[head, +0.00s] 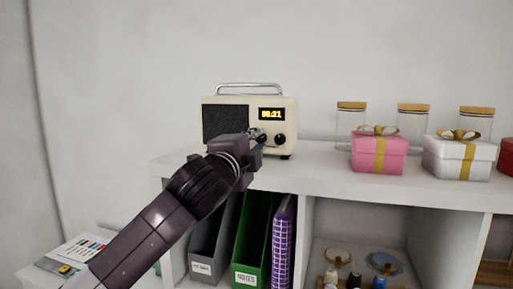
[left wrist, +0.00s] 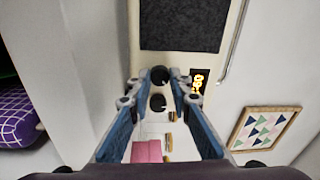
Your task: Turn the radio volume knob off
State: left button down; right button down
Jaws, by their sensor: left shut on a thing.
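My left gripper (head: 257,134) is at the radio's front and partly covers the left knob. In the left wrist view, that knob (left wrist: 160,75), the one nearer the grille, lies between the blue fingers (left wrist: 161,84), which are shut on it. The other knob (left wrist: 157,102) is also visible there. My right gripper is not in view.
A pink gift box (head: 378,155) and a white one (head: 457,158) stand right of the radio, before several cork-lidded jars (head: 413,122). Binders (head: 255,240) fill the shelf below. The cabinet top (head: 312,178) is bare between radio and pink box.

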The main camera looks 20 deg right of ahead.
pick_arm(q)
jog(key=n+b, duration=0.1)
jog(key=n, duration=0.5)
jog(key=shift+f+b, duration=0.1)
jog(key=shift+b, duration=0.25)
jog(key=n, duration=0.3)
jog(key=shift+d+t+y, duration=0.1)
jog(key=shift+t+y, duration=0.2)
jog(key=shift+y, duration=0.1)
jog(key=shift+n+b, duration=0.3)
jog(key=shift+n, duration=0.5)
jog(key=c, duration=2)
grip_release()
jog(key=shift+c, duration=0.2)
jog(key=v, duration=1.2)
jog(key=shift+d, duration=0.1)
